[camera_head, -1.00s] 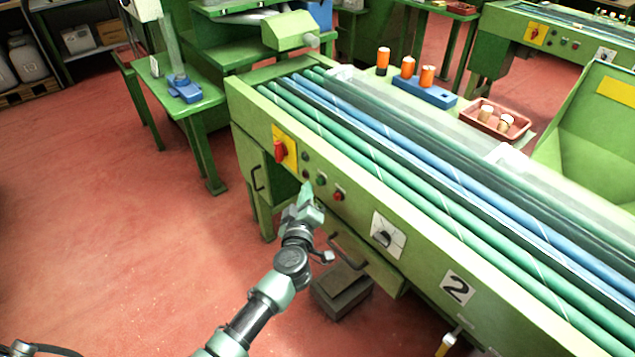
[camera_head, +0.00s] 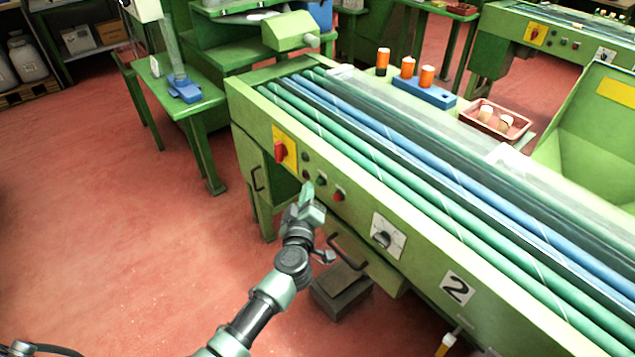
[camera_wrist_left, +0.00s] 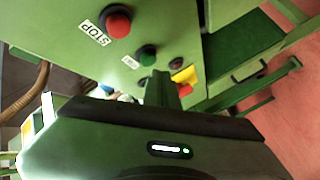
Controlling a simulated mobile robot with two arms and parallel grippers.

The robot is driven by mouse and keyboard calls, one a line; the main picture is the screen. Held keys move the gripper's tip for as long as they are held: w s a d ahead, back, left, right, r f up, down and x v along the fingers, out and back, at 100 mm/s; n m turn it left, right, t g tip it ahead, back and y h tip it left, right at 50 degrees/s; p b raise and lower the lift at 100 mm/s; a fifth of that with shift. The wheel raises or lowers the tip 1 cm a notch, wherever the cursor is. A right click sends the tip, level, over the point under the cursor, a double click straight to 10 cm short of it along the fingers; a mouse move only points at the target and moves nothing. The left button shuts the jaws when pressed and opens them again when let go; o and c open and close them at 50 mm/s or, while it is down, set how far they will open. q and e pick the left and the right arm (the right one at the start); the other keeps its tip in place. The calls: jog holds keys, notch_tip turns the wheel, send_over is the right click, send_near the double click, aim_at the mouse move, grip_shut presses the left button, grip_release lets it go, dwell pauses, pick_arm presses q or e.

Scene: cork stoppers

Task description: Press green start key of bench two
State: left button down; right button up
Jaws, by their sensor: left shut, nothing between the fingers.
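Bench two (camera_head: 425,275) is a long green roller bench with a "2" plate on its front. Its front panel carries a small green key (camera_head: 321,181), a red stop button (camera_head: 338,195) and a red switch on a yellow plate (camera_head: 284,150). My left gripper (camera_head: 308,188) is shut and empty, its tip close in front of the panel beside the green key. In the left wrist view the green key (camera_wrist_left: 147,54) shows just above the fingers (camera_wrist_left: 160,88), with the red stop button (camera_wrist_left: 116,22) to its left. I cannot tell whether the fingertips touch the panel. My right gripper is not in view.
A grey dial (camera_head: 384,238) sits further right on the bench front. A drawer handle (camera_head: 347,252) juts out below the panel, near my left wrist. A dark box (camera_head: 341,290) stands on the floor under the bench. The red floor to the left is clear.

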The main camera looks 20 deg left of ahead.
pick_arm(q)
jog(key=shift+w+d, duration=0.15)
jog(key=shift+w, duration=0.1)
jog(key=shift+w+d, duration=0.3)
jog(key=shift+w, duration=0.05)
dwell(0.7)
jog(key=shift+a, duration=0.1)
jog(key=shift+s+a+p, duration=0.45)
jog(key=shift+s+p, duration=0.25)
jog(key=s+a+p, duration=0.1)
jog(key=s, duration=0.1)
jog(key=s+a+p, duration=0.1)
jog(key=s+a, duration=0.1)
dwell(0.6)
dwell(0.6)
